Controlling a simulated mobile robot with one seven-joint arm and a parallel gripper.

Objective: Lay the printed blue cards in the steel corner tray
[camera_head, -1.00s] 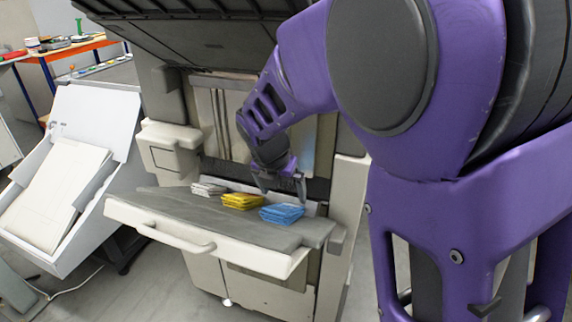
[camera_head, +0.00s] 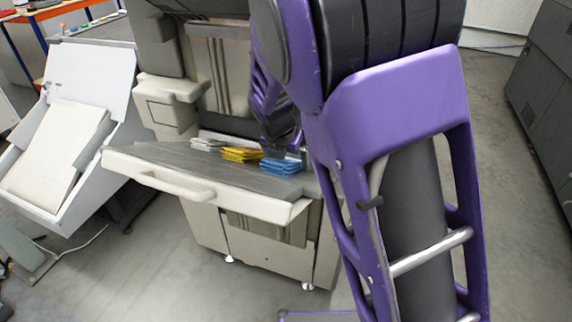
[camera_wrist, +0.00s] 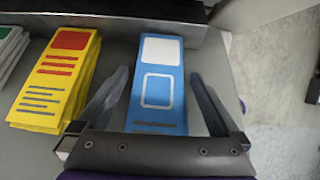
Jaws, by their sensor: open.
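A stack of printed blue cards (camera_head: 282,167) lies at the right end of the machine's grey shelf. In the wrist view the blue cards (camera_wrist: 158,85) lie between the two fingers of my gripper (camera_wrist: 157,92), which is open, with a gap on each side. In the head view my gripper (camera_head: 286,150) is at the blue stack, partly hidden by my arm. Yellow cards (camera_head: 241,154) lie just left of the blue ones, and white cards (camera_head: 208,144) lie beyond them. I cannot make out a steel corner tray in either view.
The shelf (camera_head: 200,175) has a white front with a handle. A white slanted unit (camera_head: 70,135) stands at left. A dark cabinet (camera_head: 545,95) stands at far right. Grey floor (camera_head: 130,265) is open in front.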

